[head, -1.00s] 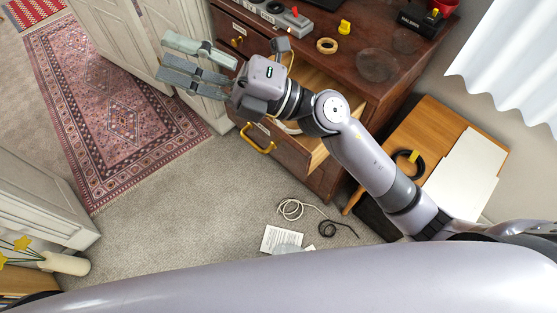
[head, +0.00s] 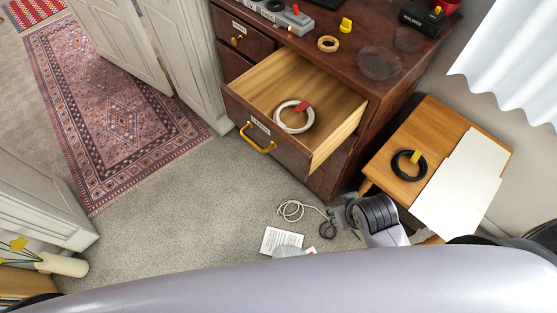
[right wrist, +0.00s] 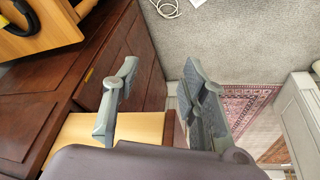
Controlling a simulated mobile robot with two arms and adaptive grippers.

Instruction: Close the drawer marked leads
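The open drawer (head: 262,92) sticks out of the brown wooden cabinet. Its front has a yellow handle (head: 259,140) and a small label (head: 260,126) too small to read, so I cannot confirm that it says leads. A white coil (head: 294,117) with a red tag lies inside. My right gripper (head: 342,215) is low, to the right of and apart from the drawer front, partly hidden by my arm. In the right wrist view its fingers (right wrist: 160,75) are spread and empty, with pale drawer wood (right wrist: 145,127) showing behind them. My left gripper is out of view.
A small wooden table (head: 432,120) with a black coil (head: 408,166) stands at right. A cable (head: 291,208) and a paper sheet (head: 281,240) lie on the floor.

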